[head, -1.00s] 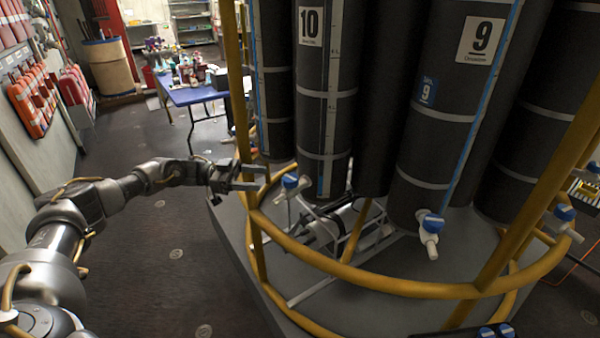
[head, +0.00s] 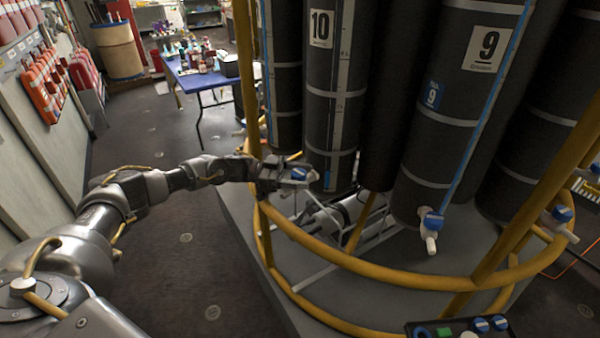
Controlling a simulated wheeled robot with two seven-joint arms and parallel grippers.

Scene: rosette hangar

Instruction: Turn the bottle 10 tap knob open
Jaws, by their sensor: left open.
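Bottle 10 (head: 321,110) is a tall dark cylinder with a white "10" label, standing left of centre in the rosette frame. Its tap knob (head: 299,173) is blue and shows at the bottom of the bottle, between the fingers of my left gripper (head: 297,177). My left gripper is open with its fingers around the knob; whether they touch it cannot be told. The tap's white spout is mostly hidden by the gripper. My right gripper is not in view.
A yellow rail (head: 350,264) circles the rosette in front of the taps, with a yellow upright (head: 245,75) at the left. Bottle 9 (head: 455,120) has its own blue-knobbed tap (head: 432,222). A blue table (head: 205,82) stands behind. The floor at left is clear.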

